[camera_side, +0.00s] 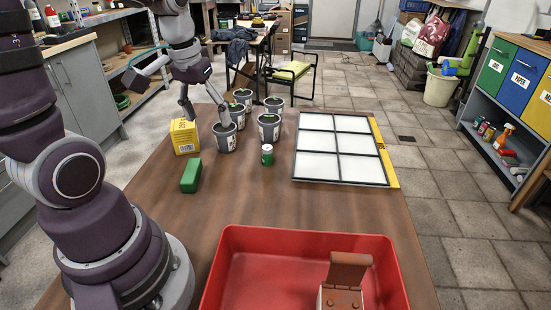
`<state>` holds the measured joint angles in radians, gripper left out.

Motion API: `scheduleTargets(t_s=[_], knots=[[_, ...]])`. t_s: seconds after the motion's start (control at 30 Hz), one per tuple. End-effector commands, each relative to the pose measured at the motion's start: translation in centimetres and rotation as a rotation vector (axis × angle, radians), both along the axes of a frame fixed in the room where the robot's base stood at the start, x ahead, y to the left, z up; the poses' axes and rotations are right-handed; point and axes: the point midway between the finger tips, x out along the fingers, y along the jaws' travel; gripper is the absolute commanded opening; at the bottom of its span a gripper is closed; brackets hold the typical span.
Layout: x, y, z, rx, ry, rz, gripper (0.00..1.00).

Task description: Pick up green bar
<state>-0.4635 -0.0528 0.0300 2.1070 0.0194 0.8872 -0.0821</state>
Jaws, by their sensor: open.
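The green bar (191,176) lies flat on the brown wooden table, left of the middle, in front of a yellow box. Nothing covers it. My gripper (188,103) is open and hangs above the far left part of the table, beyond the green bar and apart from it. One finger shows close to the grey buckets and the yellow box. The gap between the fingers looks empty.
The yellow box (185,136) stands just behind the bar. Several grey buckets (269,128) stand behind and to the right. A small green can (267,154), a windowed white panel (338,148) and a red tray (240,236) are also on the table. Bare wood surrounds the bar's front and right.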

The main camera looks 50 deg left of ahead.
Motion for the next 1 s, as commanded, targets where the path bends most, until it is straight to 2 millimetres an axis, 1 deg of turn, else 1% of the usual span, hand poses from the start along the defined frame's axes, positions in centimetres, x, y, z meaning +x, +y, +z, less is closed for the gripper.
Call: scheduleTargets(t_s=[0.03, 0.1, 0.2, 0.27, 0.37, 0.5, 0.67, 0.8, 0.9, 1.0], knots=[[-0.2, 2.3, -1.6, -0.029, 0.051, 0.1, 0.63], [-0.8, 4.8, -3.4, -0.062, 0.099, 0.212, 0.63], [-1.8, 7.1, -5.5, -0.097, 0.143, 0.318, 0.63], [-2.2, 7.9, -6.2, -0.109, 0.158, 0.354, 0.63], [-2.5, 8.2, -7.8, -0.119, 0.17, 0.375, 0.63], [-2.5, 8.2, -10.5, -0.119, 0.171, 0.373, 0.63], [-2.5, 8.3, -12.7, -0.119, 0.17, 0.373, 0.63], [-2.7, 8.5, -15.5, -0.12, 0.171, 0.371, 0.63], [-2.6, 8.6, -16.7, -0.118, 0.167, 0.371, 0.63], [-2.6, 8.6, -17.0, -0.116, 0.166, 0.371, 0.63]])
